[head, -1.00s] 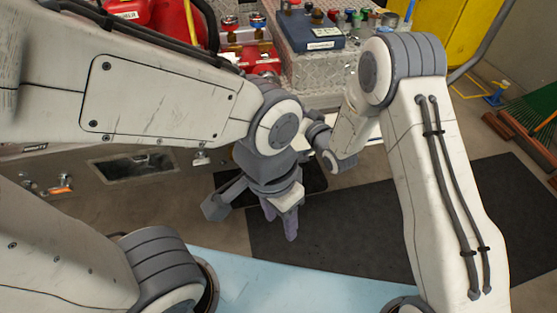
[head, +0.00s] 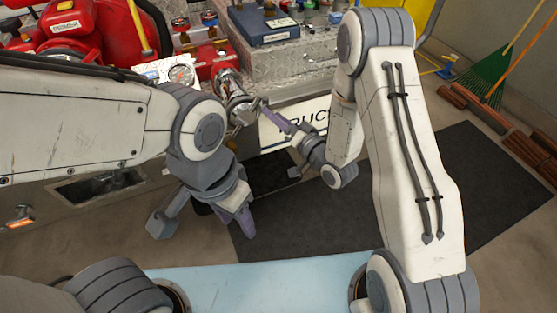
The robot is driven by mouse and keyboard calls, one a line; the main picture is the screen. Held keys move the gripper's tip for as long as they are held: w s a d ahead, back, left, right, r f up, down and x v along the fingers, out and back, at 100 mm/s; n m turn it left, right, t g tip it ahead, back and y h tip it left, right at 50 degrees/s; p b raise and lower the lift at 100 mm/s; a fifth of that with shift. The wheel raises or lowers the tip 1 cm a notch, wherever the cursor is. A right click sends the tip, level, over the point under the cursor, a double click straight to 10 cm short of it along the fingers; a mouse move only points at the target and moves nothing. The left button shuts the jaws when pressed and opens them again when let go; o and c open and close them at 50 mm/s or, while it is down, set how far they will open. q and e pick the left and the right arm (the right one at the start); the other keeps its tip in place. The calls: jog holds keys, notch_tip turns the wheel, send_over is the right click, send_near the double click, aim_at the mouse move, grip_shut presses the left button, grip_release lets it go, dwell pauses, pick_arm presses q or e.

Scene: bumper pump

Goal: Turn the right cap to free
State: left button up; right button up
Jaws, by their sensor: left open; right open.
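A silver capped outlet (head: 231,86) juts from the red pump block at top centre in the head view. It looks like the right cap, and its lower end is small and partly crowded by my gripper. My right gripper (head: 277,119) is open, with a purple finger reaching up-left close to the outlet's lower end. I cannot tell whether they touch. My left gripper (head: 239,216) is open and empty, hanging lower down with its purple fingers pointing down over the dark mat. Any other cap is hidden behind my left arm.
A round gauge (head: 182,74) sits left of the outlet. A red pump unit (head: 75,35) stands at upper left, and a blue box (head: 262,25) rests on the metal deck behind. A white lettered sign (head: 285,130) lies behind my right gripper.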

jog(key=s+r+n+g+h+p, duration=0.3)
jog(key=s+r+n+g+h, duration=0.1)
jog(key=s, duration=0.7)
jog(key=s+a+r+n+g+h+p, duration=0.1)
jog(key=s+r+n+g+h+p, duration=0.2)
jog(key=s+r+g, duration=0.4)
jog(key=shift+s+a+r+n+g+h+p, duration=0.35)
jog(key=shift+s+g+h, duration=0.4)
jog(key=shift+s, duration=2.05)
jog(key=shift+d+f, duration=0.1)
jog(key=shift+f, duration=0.05)
